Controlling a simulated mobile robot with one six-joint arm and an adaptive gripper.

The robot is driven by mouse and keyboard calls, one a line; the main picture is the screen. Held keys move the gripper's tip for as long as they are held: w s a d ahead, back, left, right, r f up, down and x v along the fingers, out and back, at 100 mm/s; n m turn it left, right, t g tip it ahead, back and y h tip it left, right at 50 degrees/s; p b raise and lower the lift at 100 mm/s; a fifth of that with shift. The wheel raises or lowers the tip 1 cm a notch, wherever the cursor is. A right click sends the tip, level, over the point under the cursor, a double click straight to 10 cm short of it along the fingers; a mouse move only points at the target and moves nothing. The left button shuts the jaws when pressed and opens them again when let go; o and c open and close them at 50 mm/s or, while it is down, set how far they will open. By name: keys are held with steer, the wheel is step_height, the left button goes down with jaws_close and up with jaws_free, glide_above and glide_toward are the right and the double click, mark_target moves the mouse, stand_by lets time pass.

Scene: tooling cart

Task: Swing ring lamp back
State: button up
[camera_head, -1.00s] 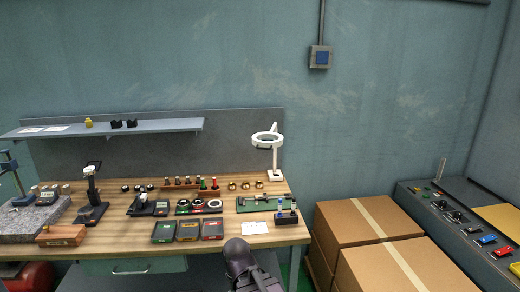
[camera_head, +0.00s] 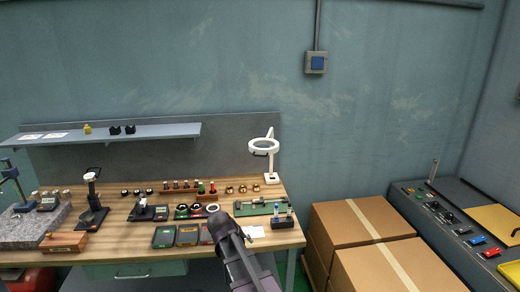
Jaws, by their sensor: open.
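The white ring lamp (camera_head: 264,147) stands at the back right of the wooden bench. Its base (camera_head: 272,179) is on the bench top, its post is upright, and its ring head hangs out to the left of the post. My gripper (camera_head: 219,220) is at the front of the bench, over the area beside the small dark trays. It is open, though its fingers are dark and hard to make out, and it appears empty. It is apart from the lamp, in front of it and lower left in the picture.
Several gauges and rings cover the bench. A shelf (camera_head: 160,132) hangs at the back left. Cardboard boxes (camera_head: 345,222) stand right of the bench.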

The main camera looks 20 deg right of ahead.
steer(key=w+d+r+n+t+h+p, duration=0.2)
steer(key=w+d+r+n+h+p, duration=0.1)
steer(key=w+r, duration=0.7)
steer(key=w+d+r+n+t+h+p, duration=0.2)
steer(key=w+d+r+t+h+p, duration=0.1)
steer(key=w+r, duration=0.7)
steer(key=shift+w+d+r+n+t+h+p, duration=0.35)
steer(key=shift+r+h+p, duration=0.4)
steer(key=shift+p, duration=0.4)
steer(key=b+x, duration=0.3)
steer(key=x, duration=1)
steer(key=shift+w+d+f, duration=0.1)
steer(key=shift+w+d, duration=0.15)
jaws_close()
